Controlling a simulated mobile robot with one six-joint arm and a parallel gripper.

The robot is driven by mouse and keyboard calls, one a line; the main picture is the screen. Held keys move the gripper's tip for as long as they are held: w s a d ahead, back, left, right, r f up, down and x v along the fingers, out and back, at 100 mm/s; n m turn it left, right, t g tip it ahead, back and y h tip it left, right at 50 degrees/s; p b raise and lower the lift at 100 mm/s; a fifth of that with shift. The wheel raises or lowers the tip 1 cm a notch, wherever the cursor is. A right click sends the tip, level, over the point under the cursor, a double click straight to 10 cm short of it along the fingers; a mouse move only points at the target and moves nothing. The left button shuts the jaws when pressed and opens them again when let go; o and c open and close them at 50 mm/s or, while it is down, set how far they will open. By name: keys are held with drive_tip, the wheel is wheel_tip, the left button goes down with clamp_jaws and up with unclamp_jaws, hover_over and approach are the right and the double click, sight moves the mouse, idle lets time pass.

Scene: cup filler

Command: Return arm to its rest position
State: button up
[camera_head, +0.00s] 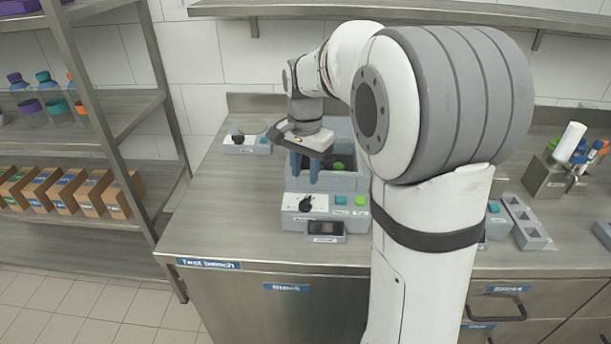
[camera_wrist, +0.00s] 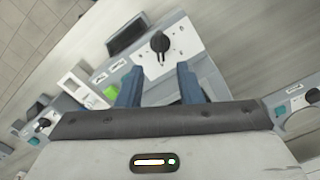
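My gripper (camera_head: 305,172) points down over the front left part of a grey bench machine (camera_head: 293,205), with its two blue fingers apart. In the wrist view the fingers of my gripper (camera_wrist: 158,85) stand open with no object between them. The machine's front panel, with a black knob (camera_wrist: 160,43), shows beyond the fingertips. My arm reaches across the bench from the right and hides part of the machine's right side. I cannot tell whether the fingers touch the machine.
The metal bench (camera_head: 250,247) has free room left of the machine. A small control box (camera_head: 247,146) stands at the back left. A small display (camera_head: 326,231) sits in front of the machine. A shelf (camera_head: 85,142) with boxes and cups stands left; holders and bottles are at right.

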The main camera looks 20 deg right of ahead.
drive_tip(key=s+f+n+t+p, duration=0.1)
drive_tip(key=s+n, duration=0.8)
drive_tip(key=s, duration=1.2)
drive_tip(key=shift+s+a+n+t, duration=0.15)
drive_tip(key=shift+s+n+t, duration=0.15)
drive_tip(key=shift+t, duration=0.5)
